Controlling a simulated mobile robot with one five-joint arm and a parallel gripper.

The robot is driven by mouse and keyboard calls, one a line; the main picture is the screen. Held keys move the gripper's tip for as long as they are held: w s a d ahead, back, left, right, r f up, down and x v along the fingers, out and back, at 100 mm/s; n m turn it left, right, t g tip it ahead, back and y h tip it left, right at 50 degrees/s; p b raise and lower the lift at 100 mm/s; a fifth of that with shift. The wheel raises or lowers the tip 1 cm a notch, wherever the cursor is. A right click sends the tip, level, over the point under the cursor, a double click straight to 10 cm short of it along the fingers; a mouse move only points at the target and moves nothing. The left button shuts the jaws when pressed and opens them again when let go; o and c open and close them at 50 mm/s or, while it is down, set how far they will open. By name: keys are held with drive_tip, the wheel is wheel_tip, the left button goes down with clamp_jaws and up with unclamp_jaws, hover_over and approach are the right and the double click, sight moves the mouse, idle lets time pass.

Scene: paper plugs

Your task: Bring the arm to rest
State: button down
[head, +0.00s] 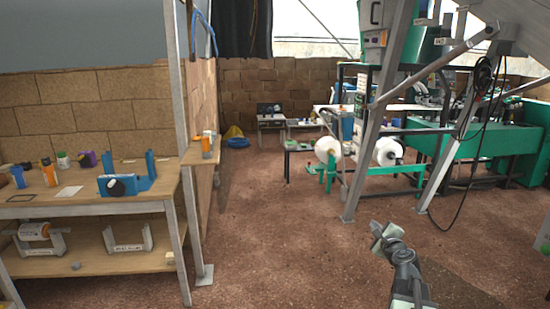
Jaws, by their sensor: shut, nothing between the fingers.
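My gripper (379,238) is at the lower right of the head view, at the end of my arm, which reaches up from the bottom edge. It is over the bare brown floor and apart from every bench and machine. The fingers look shut, with nothing held between them. The rest of my arm runs below it and is cut off by the bottom edge.
A wooden workbench (60,212) with bottles, blue holders and a lower shelf stands at the left. A grey slanted frame (366,150) and green machines (480,150) stand at the right. A black cable (470,170) hangs there. The middle floor (275,230) is clear.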

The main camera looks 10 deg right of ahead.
drive_tip(key=w+a+f+n+g+y, duration=0.1)
drive_tip(key=a+f+n+y, duration=0.15)
drive_tip(key=a, duration=0.55)
drive_tip(key=w+a+f+n+y, duration=0.1)
drive_tip(key=w+a+n+y, duration=0.15)
drive_tip(key=a, duration=0.55)
drive_tip(key=s+a+f+n+g+y, duration=0.1)
drive_tip(key=s+a+f+n+g, duration=0.25)
drive_tip(key=a, duration=0.35)
drive_tip(key=s+a+f+n+g, duration=0.25)
drive_tip(key=a+n, duration=0.25)
drive_tip(key=a, duration=0.3)
drive_tip(key=s+a+f+n+g+y, duration=0.1)
drive_tip(key=s+a+f+n+g, duration=0.1)
drive_tip(key=a+f+n, duration=0.35)
drive_tip(key=s+d+f+n+g+h, duration=0.2)
drive_tip(key=s+n+g, duration=0.1)
drive_tip(key=s, duration=0.4)
drive_tip(key=s+d+f+n+g+h, duration=0.2)
drive_tip(key=s+f+n+g, duration=0.1)
drive_tip(key=s, duration=0.4)
wheel_tip(320, 180, up, 18)
drive_tip(key=p, duration=1.8)
drive_tip(key=shift+s+d+n+g, duration=0.25)
drive_tip(key=shift+s+n+g, duration=0.05)
drive_tip(key=shift+s+g, duration=0.15)
